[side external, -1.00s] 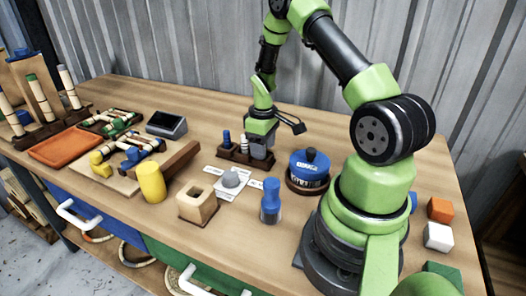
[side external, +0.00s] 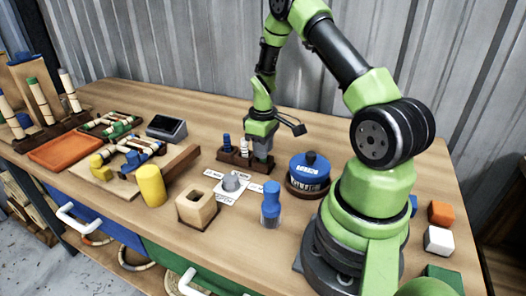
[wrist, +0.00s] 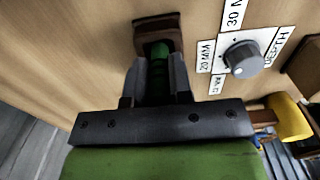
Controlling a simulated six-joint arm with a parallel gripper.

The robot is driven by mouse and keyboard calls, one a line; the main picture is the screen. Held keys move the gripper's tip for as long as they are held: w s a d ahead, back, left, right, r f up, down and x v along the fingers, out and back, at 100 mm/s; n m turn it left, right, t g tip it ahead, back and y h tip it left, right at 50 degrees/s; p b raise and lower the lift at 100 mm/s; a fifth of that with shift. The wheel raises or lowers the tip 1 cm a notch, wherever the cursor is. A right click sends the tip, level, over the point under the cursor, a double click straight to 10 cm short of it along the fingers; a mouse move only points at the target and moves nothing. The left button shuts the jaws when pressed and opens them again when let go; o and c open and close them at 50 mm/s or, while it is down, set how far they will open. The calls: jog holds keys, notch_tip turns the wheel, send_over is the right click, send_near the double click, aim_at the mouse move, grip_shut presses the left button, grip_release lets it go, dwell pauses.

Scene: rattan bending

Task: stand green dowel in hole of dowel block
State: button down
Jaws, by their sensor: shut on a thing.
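The brown dowel block (side external: 232,158) stands at mid-table with a blue dowel (side external: 227,141) and a pale dowel (side external: 244,148) upright in it. My gripper (side external: 262,156) points straight down at the block's right end. In the wrist view my gripper (wrist: 159,70) is shut on the green dowel (wrist: 159,52). The green dowel lines up with the end of the dowel block (wrist: 146,25), which shows just past the fingertips. The fingers hide its lower end, so I cannot tell how deep it sits. The green dowel is hidden in the side view.
A blue-topped round container (side external: 310,168) stands right of the block. A grey knob with printed labels (side external: 231,183), a hollow wooden block (side external: 197,209), a blue bottle (side external: 271,205) and a yellow cylinder (side external: 151,185) are in front. Racks and trays fill the left side.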

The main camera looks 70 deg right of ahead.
notch_tip(320, 180, up, 7)
jog(key=shift+r, duration=0.1)
jog(key=w+a+r+n, duration=0.1)
jog(key=w+a+n, duration=0.2)
jog(key=a, duration=0.8)
jog(key=w+a+r+n, duration=0.1)
jog(key=w+a+n, duration=0.2)
jog(key=a, duration=0.8)
jog(key=shift+s+d+f, duration=0.1)
jog(key=shift+s+f, duration=0.05)
jog(key=shift+f, duration=1.4)
jog(key=shift+s+d+f, duration=0.1)
jog(key=shift+f, duration=1.45)
jog(key=shift+f, duration=0.25)
jog(key=c, duration=0.9)
grip_release()
jog(key=shift+c, duration=0.2)
